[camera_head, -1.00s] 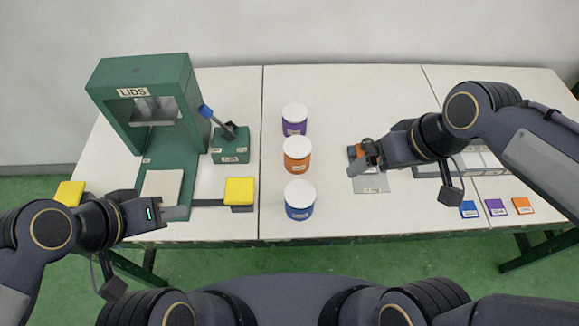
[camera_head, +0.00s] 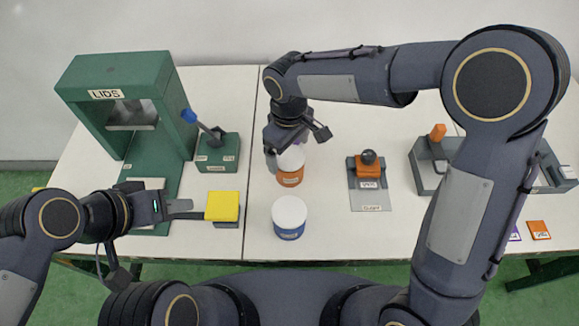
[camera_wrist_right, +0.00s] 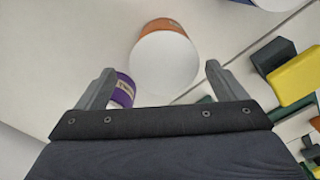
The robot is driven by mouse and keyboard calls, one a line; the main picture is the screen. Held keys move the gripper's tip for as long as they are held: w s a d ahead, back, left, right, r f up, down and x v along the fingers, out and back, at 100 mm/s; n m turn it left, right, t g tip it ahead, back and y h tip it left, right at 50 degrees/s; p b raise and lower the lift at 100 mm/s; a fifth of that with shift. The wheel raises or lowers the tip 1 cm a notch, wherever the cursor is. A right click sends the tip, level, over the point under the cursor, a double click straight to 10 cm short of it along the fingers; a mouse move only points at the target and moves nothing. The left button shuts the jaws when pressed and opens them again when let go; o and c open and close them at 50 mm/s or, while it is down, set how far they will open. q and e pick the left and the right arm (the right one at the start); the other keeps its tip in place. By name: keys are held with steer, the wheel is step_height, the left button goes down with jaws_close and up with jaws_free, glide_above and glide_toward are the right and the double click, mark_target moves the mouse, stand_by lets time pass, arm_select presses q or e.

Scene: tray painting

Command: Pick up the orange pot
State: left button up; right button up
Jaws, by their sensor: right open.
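The orange pot (camera_head: 290,180) stands upright on the white table, with a white top. My right gripper (camera_head: 273,160) is over its upper left side in the head view. In the right wrist view the orange pot (camera_wrist_right: 162,25) lies ahead, its white top between and beyond the spread fingers of my right gripper (camera_wrist_right: 160,70). The gripper is open and empty; I cannot tell whether a finger touches the pot. My left gripper (camera_head: 182,208) is beside a yellow block; its finger gap does not show.
A blue pot (camera_head: 289,232) stands nearer me. A purple pot (camera_wrist_right: 123,90) is mostly hidden behind my right gripper in the head view. The green LIDS press (camera_head: 120,90), lever box (camera_head: 217,155) and yellow block (camera_head: 222,206) are left. A stamp plate (camera_head: 372,200) is right.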

mark_target(285, 179)
steer(key=f, duration=0.4)
steer(key=shift+s+f, duration=0.1)
steer(key=shift+s, duration=0.3)
steer(key=shift+c, duration=0.4)
steer(key=c, duration=1.2)
